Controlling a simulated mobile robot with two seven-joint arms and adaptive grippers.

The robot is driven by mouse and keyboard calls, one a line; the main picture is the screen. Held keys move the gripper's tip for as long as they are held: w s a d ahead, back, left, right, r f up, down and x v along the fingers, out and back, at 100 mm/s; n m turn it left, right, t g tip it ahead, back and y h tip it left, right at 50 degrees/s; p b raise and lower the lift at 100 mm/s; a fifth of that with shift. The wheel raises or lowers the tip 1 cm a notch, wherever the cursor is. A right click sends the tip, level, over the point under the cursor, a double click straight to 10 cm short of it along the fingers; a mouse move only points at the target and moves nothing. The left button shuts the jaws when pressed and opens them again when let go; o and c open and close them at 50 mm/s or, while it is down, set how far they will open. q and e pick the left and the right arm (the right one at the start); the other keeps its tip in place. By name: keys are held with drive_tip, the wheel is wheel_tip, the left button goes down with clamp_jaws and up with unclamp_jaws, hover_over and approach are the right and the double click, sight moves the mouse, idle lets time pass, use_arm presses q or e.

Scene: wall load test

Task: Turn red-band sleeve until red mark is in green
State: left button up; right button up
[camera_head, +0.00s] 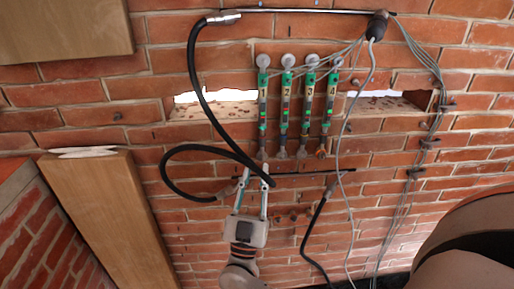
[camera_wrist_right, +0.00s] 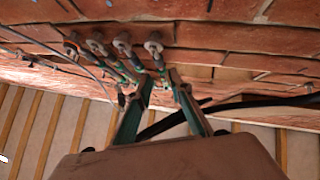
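Several slim green gauges hang in a row on the brick wall, with pale numbered labels. The leftmost gauge (camera_head: 262,100) is nearest my right gripper. The rightmost gauge (camera_head: 332,95) has an orange-red piece (camera_head: 321,152) at its lower end. The sleeve bands, the red mark and the green zone are too small to tell apart. My right gripper (camera_head: 255,168) is open, its fingertips just below the leftmost gauge. In the right wrist view, the fingers (camera_wrist_right: 162,80) stand apart near a gauge's lower end; I cannot tell whether they touch it. My left gripper is not in view.
A black hose (camera_head: 198,72) loops down the wall and passes close to my right gripper. Grey cables (camera_head: 372,75) hang right of the gauges. A horizontal slot (camera_head: 140,112) cuts the wall behind them. A wooden post (camera_head: 105,215) stands at lower left.

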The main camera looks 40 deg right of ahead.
sight(261, 140)
drive_tip(key=p+x, duration=0.1)
drive_tip(key=x, duration=0.6)
drive_tip(key=shift+w+d+r, duration=0.1)
drive_tip(key=shift+d+r, duration=0.05)
drive_tip(key=shift+r, duration=0.1)
clamp_jaws()
